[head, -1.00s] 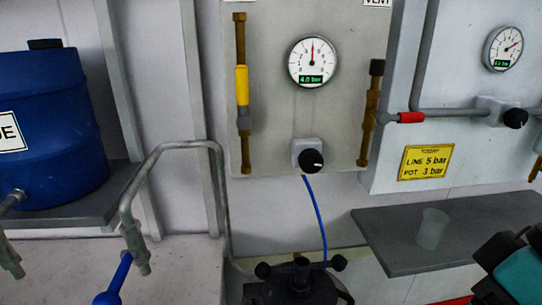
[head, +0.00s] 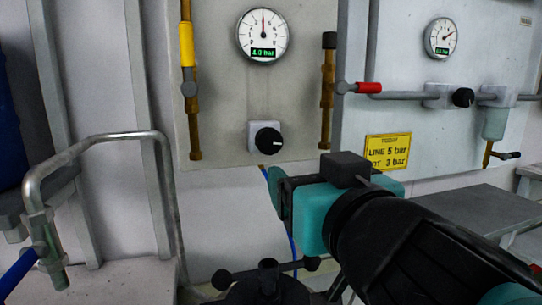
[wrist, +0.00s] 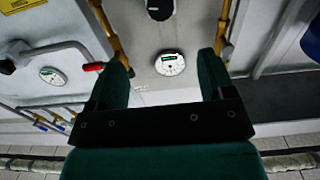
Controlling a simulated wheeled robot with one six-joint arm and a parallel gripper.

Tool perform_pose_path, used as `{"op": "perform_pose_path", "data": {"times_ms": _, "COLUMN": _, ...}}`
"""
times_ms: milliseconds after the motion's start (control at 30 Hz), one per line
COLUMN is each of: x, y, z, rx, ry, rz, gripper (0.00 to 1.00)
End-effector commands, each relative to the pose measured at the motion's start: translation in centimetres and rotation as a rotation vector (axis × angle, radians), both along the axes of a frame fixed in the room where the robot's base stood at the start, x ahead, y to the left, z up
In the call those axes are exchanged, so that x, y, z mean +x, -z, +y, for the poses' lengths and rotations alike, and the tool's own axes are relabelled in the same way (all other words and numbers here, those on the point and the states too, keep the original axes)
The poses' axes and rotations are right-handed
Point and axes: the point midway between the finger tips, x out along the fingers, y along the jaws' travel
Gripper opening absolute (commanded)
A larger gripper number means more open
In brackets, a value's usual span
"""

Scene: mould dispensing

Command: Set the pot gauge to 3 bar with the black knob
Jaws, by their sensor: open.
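The pot gauge (head: 263,35) is a round white dial with a green digital readout of 4.0 bar, on the grey panel in the head view. The black knob (head: 268,141) sits below it on a pale square mount. In the wrist view, upside down, the gauge (wrist: 170,63) shows between the fingers and the knob (wrist: 160,9) is at the top edge. My gripper (wrist: 164,58) is open and empty, with two dark green fingers, apart from the knob. In the head view my arm reaches in at lower right, below and right of the knob; the fingertips are not clear there.
A second gauge (head: 440,38) and another black knob (head: 463,97) are on the right panel. A yellow sign (head: 387,151) lists LINE 5 bar and POT 3 bar. Brass pipes flank the pot panel, one with a yellow sleeve (head: 187,43). A red-handled valve (head: 368,88) is right of it.

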Motion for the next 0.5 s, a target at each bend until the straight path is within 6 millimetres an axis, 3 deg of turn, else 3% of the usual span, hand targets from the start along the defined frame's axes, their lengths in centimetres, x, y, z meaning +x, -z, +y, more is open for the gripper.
{"op": "perform_pose_path", "data": {"times_ms": 300, "x": 2.9, "y": -0.9, "z": 0.7, "rx": -0.010, "ry": 0.003, "rz": 0.001, "gripper": 0.76}}
{"op": "perform_pose_path", "data": {"times_ms": 500, "x": 7.1, "y": -0.7, "z": 1.9, "rx": -0.002, "ry": 0.006, "rz": 0.001, "gripper": 0.76}}
